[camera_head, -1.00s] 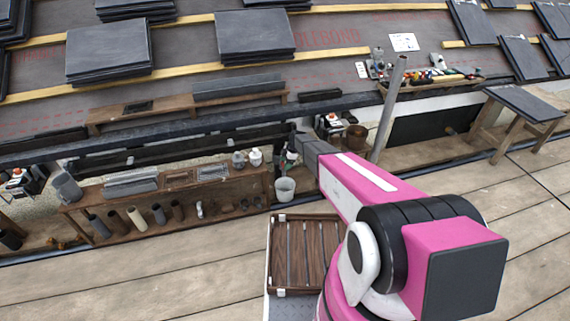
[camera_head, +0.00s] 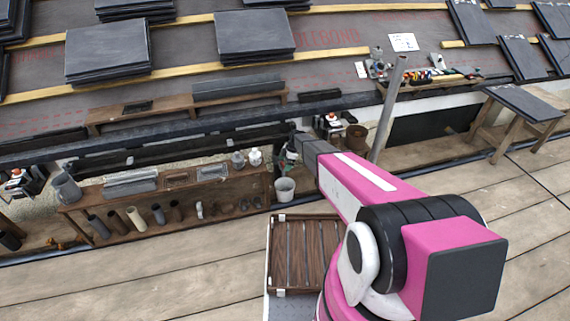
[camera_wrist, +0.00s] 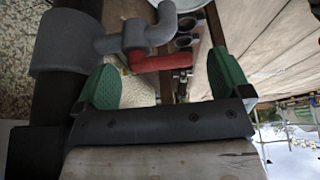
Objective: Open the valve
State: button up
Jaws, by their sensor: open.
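The valve shows in the wrist view as a grey body (camera_wrist: 136,36) on a grey pipe, with a red lever (camera_wrist: 165,61) pointing to the right. My gripper (camera_wrist: 164,82) is open, with one green finger on each side of the red lever's span. The fingers look apart from the lever, and nothing is held. In the head view my gripper (camera_head: 291,150) is small and dark, by the gutter at the wall; the valve cannot be made out there.
A white bucket (camera_head: 285,189) stands just below my gripper. A wooden shelf (camera_head: 150,205) with pipe pieces is to its left. A grey post (camera_head: 387,112) rises to the right. A slatted wooden crate (camera_head: 305,292) is in front. The plank floor at right is clear.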

jog(key=r, duration=0.4)
jog(key=shift+s+a+r, duration=0.15)
jog(key=shift+s, duration=0.1)
jog(key=s+a+r, duration=0.6)
jog(key=s+a, duration=0.1)
jog(key=a, duration=0.1)
jog(key=shift+s+r, duration=0.2)
jog(key=shift+s, duration=0.15)
jog(key=s+d+r+m+h, duration=0.2)
jog(key=s+d+r+m, duration=0.8)
jog(key=s+d, duration=0.2)
jog(key=s+d+r+m+t+h, duration=0.1)
jog(key=s+d+r+m+h, duration=0.1)
jog(key=s+d+r+m, duration=0.9)
jog(key=s+d, duration=0.2)
jog(key=d, duration=0.2)
jog(key=shift+s+d+r, duration=0.2)
jog(key=shift+d, duration=0.1)
